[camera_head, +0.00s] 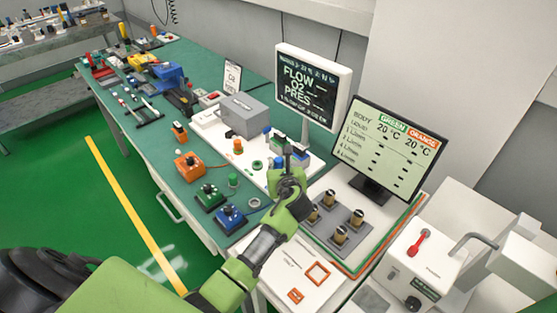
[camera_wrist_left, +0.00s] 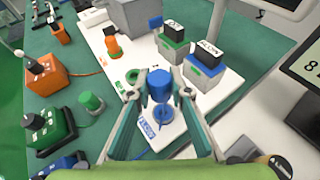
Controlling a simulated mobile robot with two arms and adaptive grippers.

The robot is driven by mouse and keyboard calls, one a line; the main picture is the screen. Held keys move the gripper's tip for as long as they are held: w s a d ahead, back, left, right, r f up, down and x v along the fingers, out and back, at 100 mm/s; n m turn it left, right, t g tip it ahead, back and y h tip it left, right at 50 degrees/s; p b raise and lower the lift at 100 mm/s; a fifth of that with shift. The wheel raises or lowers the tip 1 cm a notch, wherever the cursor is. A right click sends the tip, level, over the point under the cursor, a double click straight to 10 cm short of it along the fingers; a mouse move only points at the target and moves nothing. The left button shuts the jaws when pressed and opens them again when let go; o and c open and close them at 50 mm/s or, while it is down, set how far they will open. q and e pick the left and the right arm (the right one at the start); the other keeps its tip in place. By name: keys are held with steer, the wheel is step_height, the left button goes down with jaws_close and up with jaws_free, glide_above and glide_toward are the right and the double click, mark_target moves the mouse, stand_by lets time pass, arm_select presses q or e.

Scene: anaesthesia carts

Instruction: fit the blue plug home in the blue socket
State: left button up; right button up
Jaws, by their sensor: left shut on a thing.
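My left gripper (camera_head: 288,172) is over the white panel (camera_head: 257,180) on the green bench. In the left wrist view its two fingers (camera_wrist_left: 161,86) are shut on the blue plug (camera_wrist_left: 160,82). The plug shows as a short blue cylinder between the fingertips. The blue socket (camera_wrist_left: 163,114) is a blue ring on the panel, with a label beside it. It shows just below the plug in that view, and its ring is partly covered. I cannot tell the gap between plug and socket. In the head view the gripper hides them. My right gripper is not in view.
A green socket ring (camera_wrist_left: 133,75), an orange plug (camera_wrist_left: 112,45) and a green plug (camera_wrist_left: 93,104) stand nearby. Two small boxes with dark displays (camera_wrist_left: 208,58) stand beyond the socket. Orange, green and blue (camera_head: 231,219) boxes line the bench's front edge. A monitor (camera_head: 388,142) stands to the right.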

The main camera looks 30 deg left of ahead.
arm_select(q)
steer(key=shift+f+b, duration=0.95)
steer(key=shift+f, duration=1.1)
steer(key=shift+p, duration=0.55)
steer(key=shift+p, duration=0.3)
steer(key=shift+p, duration=0.35)
steer(key=shift+f+b, duration=0.65)
steer(key=shift+f, duration=0.55)
stand_by(0.4)
steer(key=o, duration=1.1)
steer(key=shift+d, duration=0.1)
